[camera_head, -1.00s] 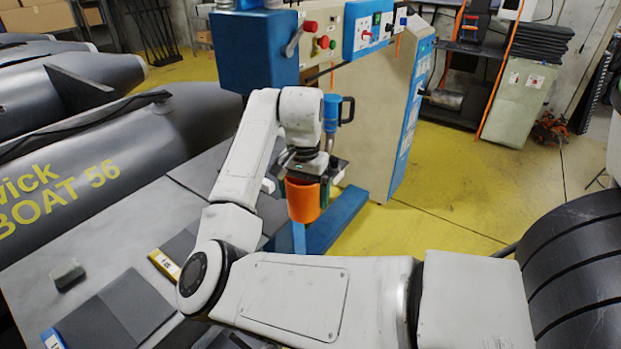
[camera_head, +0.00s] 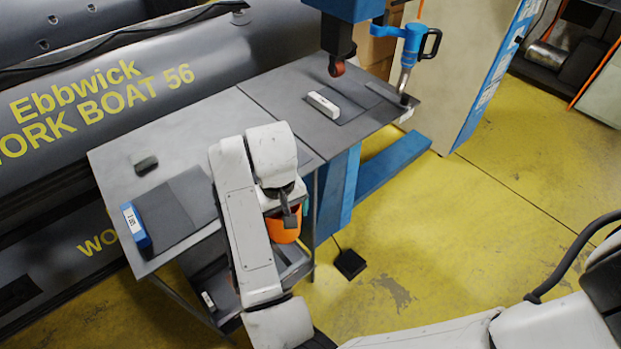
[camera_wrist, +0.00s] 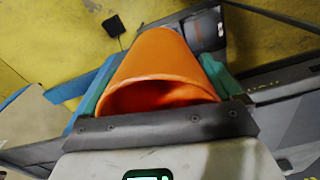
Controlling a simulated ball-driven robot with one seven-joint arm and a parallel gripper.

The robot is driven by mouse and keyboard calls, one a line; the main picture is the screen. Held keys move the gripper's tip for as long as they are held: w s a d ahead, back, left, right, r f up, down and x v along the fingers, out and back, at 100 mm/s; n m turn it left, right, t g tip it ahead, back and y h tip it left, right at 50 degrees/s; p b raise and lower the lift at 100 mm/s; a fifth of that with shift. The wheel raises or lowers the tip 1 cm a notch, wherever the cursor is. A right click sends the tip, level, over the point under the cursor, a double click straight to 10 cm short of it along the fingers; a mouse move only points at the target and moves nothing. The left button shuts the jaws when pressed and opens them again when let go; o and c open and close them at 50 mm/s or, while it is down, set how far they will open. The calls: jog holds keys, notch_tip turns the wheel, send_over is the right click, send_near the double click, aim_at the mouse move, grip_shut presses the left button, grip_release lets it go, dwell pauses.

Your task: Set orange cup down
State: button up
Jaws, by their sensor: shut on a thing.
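The orange cup (camera_head: 284,231) hangs under my wrist beside the near right edge of the grey worktable (camera_head: 190,130), partly hidden by my arm. In the wrist view the cup (camera_wrist: 158,70) fills the middle, its open mouth toward the camera. My gripper (camera_wrist: 162,88) is shut on it, with a green finger on each side. In the head view my gripper (camera_head: 284,222) is mostly covered by my own wrist. I cannot tell the cup's exact height against the tabletop or the shelf below.
A lower shelf (camera_head: 290,262) shows underneath. A black pedal (camera_head: 349,264) lies on the yellow floor.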

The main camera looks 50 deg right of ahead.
jog(key=w+a+f+n, duration=0.3)
jog(key=a+f+n, duration=0.1)
jog(key=a, duration=0.4)
jog(key=shift+a, duration=0.4)
jog(key=shift+s, duration=0.1)
